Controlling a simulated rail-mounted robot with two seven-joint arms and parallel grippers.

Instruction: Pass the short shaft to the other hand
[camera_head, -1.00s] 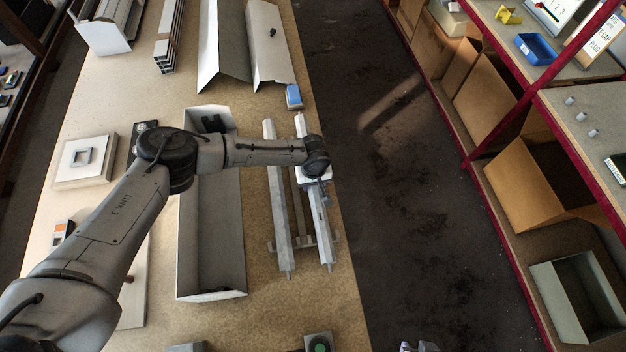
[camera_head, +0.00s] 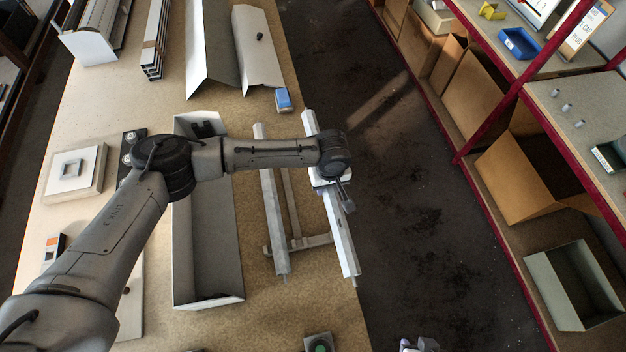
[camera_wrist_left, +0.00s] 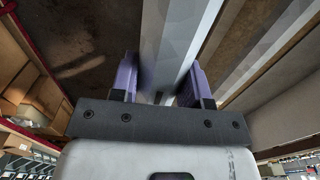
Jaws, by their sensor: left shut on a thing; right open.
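My left gripper (camera_head: 330,180) is shut on a long pale grey shaft (camera_head: 342,235), which I take for the short shaft. In the left wrist view the purple fingers (camera_wrist_left: 160,84) are on both sides of the faceted shaft (camera_wrist_left: 172,40). A second, similar shaft (camera_head: 271,205) lies on the rest (camera_head: 310,242). My right gripper (camera_head: 419,345) shows only its fingertips at the bottom edge of the head view, open and apart from the shaft.
A long open grey box (camera_head: 208,302) stands left of the rest. A blue block (camera_head: 283,99) and bent white profiles (camera_head: 258,60) lie behind it. The dark floor (camera_head: 420,220) is clear between the bench and the red-framed shelves (camera_head: 500,120) on the right.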

